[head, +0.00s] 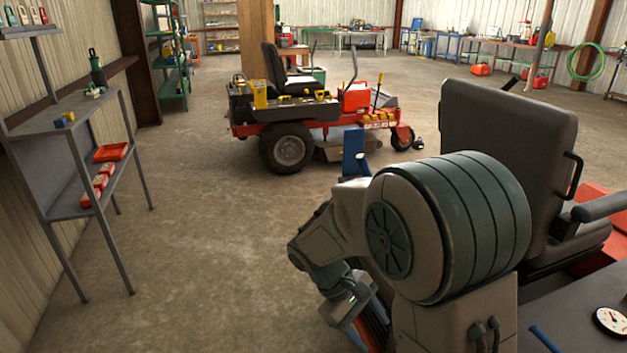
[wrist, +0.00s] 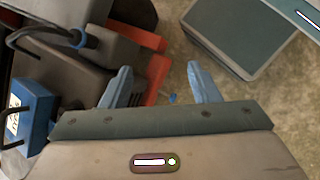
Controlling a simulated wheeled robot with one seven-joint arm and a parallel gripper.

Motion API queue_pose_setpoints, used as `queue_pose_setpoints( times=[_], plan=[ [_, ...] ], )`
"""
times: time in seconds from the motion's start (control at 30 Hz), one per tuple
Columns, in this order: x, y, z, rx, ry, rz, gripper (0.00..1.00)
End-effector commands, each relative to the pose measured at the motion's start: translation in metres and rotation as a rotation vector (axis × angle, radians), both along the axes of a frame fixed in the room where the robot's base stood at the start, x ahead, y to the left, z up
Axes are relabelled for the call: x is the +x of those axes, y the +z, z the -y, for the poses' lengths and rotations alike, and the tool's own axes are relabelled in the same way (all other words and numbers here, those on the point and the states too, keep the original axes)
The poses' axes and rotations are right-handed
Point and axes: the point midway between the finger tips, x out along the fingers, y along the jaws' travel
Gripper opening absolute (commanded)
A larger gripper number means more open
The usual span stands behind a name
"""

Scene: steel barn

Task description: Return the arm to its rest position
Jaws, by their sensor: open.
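My arm is bent in front of the head camera, its large grey-green joint filling the lower right middle. My gripper (wrist: 159,68) shows in the wrist view with its two blue fingers spread apart and nothing held between them. In the head view the wrist hangs low beside the machine at the right, and the fingertips are not clear there. Below and beyond the fingers, the wrist view shows dark grey machine parts, red bars (wrist: 152,85) and bare floor.
A black seat (head: 508,150) on a red machine stands close at the right. A blue box (wrist: 22,108) is left of the fingers in the wrist view. A red mower (head: 300,120) stands ahead. A grey shelf (head: 75,150) lines the left wall. The concrete floor (head: 200,230) between is clear.

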Motion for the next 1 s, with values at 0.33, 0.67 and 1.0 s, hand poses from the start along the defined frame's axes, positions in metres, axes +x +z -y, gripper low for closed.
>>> queue_pose_setpoints(
  times=[0.33, 0.67, 1.0],
  plan=[
    [-0.048, 0.130, 0.028, 0.280, -0.318, 0.292, 0.55],
    [-0.087, 0.216, 0.039, 0.495, -0.578, 0.579, 0.55],
    [-0.098, 0.236, 0.041, 0.564, -0.663, 0.685, 0.55]
  ],
)
